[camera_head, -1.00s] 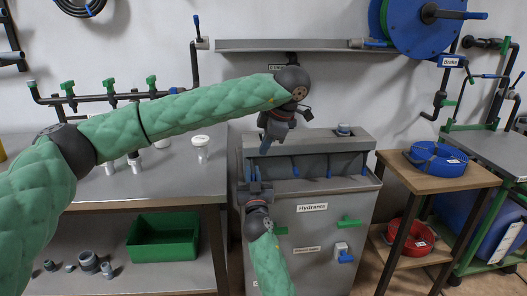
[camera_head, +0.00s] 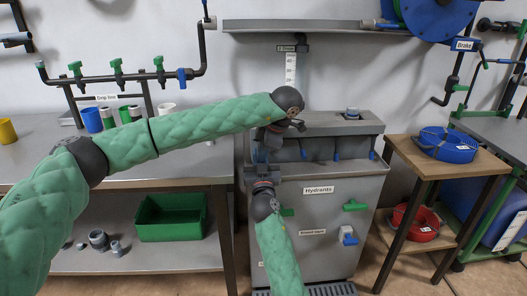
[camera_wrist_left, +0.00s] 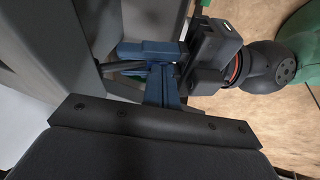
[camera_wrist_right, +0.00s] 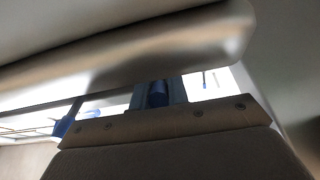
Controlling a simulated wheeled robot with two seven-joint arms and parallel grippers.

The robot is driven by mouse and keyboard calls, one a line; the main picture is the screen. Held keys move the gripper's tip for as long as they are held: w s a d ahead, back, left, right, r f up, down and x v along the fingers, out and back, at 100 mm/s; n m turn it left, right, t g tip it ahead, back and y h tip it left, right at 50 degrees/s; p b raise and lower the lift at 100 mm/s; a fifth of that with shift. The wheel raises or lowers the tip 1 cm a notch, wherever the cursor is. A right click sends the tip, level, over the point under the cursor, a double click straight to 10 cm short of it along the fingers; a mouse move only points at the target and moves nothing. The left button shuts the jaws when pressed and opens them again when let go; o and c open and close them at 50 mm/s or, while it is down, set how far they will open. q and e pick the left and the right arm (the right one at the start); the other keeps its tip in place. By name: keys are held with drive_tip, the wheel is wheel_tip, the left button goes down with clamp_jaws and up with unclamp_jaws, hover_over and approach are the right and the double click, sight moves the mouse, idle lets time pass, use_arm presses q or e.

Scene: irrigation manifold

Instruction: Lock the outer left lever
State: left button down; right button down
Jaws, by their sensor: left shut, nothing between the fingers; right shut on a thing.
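The outer left lever is mostly hidden behind my grippers.
A green handle (camera_head: 355,205) and a blue tap (camera_head: 347,236) stick out from the cabinet front. A workbench with a green bin (camera_head: 170,232) below stands left. A wooden stand with a blue hose coil (camera_head: 447,150) stands right.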

drive_tip(key=shift+f, duration=0.2)
use_arm(q)
drive_tip(key=shift+w+f+t, duration=0.25)
drive_tip(key=shift+f+t, duration=0.05)
drive_tip(key=shift+f, duration=0.3)
use_arm(e)
drive_tip(key=shift+s+a+r, duration=0.1)
drive_tip(key=shift+r, duration=0.05)
use_arm(q)
drive_tip(key=shift+a, duration=0.1)
drive_tip(key=shift+f, duration=0.15)
use_arm(e)
drive_tip(key=c, duration=1.4)
unclamp_jaws()
drive_tip(key=shift+r, duration=0.1)
drive_tip(key=shift+o, duration=0.2)
